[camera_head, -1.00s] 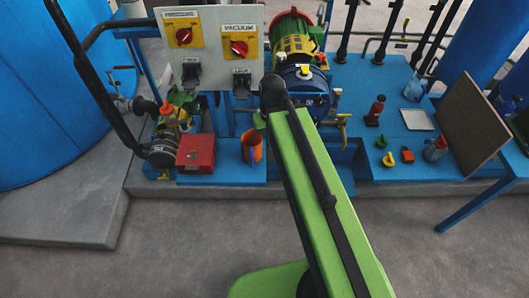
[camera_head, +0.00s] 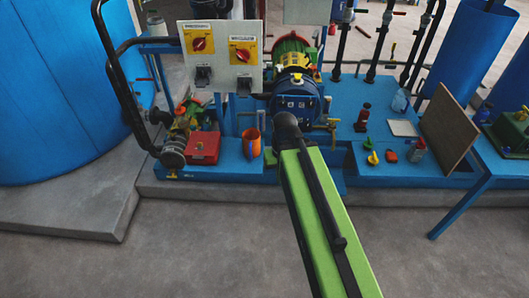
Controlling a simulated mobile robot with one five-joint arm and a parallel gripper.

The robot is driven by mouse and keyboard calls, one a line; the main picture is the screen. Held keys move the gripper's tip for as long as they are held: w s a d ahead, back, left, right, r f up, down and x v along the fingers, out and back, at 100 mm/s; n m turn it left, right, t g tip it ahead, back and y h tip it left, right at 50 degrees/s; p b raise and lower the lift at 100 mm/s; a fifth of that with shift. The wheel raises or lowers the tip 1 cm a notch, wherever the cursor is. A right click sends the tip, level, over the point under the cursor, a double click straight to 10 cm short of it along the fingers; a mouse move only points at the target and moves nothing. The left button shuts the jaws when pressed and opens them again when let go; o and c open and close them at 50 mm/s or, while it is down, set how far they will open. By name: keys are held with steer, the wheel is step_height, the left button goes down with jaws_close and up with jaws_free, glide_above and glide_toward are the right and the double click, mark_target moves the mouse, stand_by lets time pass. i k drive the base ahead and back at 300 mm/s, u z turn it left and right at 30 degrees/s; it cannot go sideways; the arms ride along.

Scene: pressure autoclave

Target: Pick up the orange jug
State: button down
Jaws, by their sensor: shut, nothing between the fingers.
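The orange jug (camera_head: 251,144) stands upright on the blue platform, just right of the red box and left of my arm's dark end. Its mouth faces up, and nothing is seen holding it. My green arm reaches from the bottom right toward the motor. My gripper cannot be made out; the end of the arm hides that area. A small dark green piece shows beside the jug's lower right, but I cannot tell what it is.
The red box (camera_head: 203,148) sits left of the jug. A white switch panel (camera_head: 221,62) stands behind it, and a blue motor (camera_head: 296,100) stands at the back right. Small objects and a brown board (camera_head: 447,129) are farther right. The grey floor in front is clear.

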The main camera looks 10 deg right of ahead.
mark_target(250, 137)
steer(key=u, duration=0.25)
steer(key=i, duration=0.9)
steer(key=u, duration=1.75)
steer(key=k, duration=0.7)
steer(key=u, duration=0.35)
steer(key=i, duration=0.35)
steer(key=u, duration=0.15)
